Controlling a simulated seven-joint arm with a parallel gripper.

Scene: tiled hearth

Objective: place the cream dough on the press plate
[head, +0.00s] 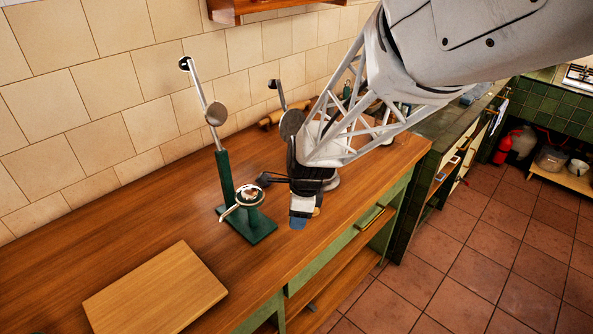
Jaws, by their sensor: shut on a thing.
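My gripper (303,212) hangs over the wooden counter, just right of the green press (226,180). It is shut on a small tan-cream piece (317,212), which looks like the cream dough; the fingers hide most of it. The press plate (248,195) is a shiny round disc low on the press, left of my gripper and apart from it. The press's lever is raised, with a round upper disc (215,114) well above the plate. The plate looks bare.
A wooden board (155,290) lies at the front left of the counter (120,235). A second raised lever with a disc (291,122) stands behind my gripper, partly hidden by my arm. A rolling pin (268,121) lies near the tiled wall. The counter between board and press is clear.

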